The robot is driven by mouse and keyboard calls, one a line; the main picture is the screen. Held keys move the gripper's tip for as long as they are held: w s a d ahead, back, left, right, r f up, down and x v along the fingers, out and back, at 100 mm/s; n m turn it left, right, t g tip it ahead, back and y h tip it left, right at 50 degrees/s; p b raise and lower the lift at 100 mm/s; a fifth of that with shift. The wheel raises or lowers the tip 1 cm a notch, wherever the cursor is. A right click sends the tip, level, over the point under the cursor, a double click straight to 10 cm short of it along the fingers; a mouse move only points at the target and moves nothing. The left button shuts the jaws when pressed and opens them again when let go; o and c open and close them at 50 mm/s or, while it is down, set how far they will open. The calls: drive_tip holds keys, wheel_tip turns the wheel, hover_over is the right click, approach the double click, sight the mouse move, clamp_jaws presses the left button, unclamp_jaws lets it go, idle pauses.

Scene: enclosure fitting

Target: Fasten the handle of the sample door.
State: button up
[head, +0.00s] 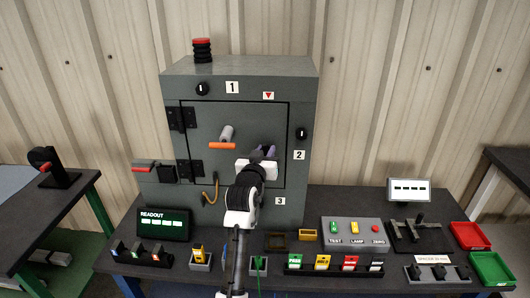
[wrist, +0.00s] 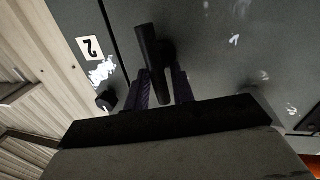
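The sample door (head: 215,115) is the grey front panel of the cabinet, with black hinges on its left; it looks closed. Its dark bar handle (wrist: 155,65) shows in the wrist view, standing off the grey panel and tilted slightly from the picture's vertical. In the wrist view my gripper's fingers (wrist: 162,88) stand apart on either side of the handle's lower end, with what look like narrow gaps. Any contact is unclear.
A grey post (head: 227,133) and an orange bar (head: 195,145) stick out left of my gripper. Black knobs (head: 301,134) sit on the cabinet frame. The bench below holds a readout (head: 163,223), a button box (head: 355,231) and red and green trays (head: 470,236).

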clamp_jaws()
drive_tip(key=shift+f, duration=0.1)
drive_tip(key=shift+d+m+b, duration=0.1)
drive_tip(key=shift+m+b, duration=0.2)
drive_tip(key=shift+b, duration=0.25)
drive_tip(key=shift+m, duration=0.3)
drive_tip(key=shift+o, duration=1.2)
unclamp_jaws()
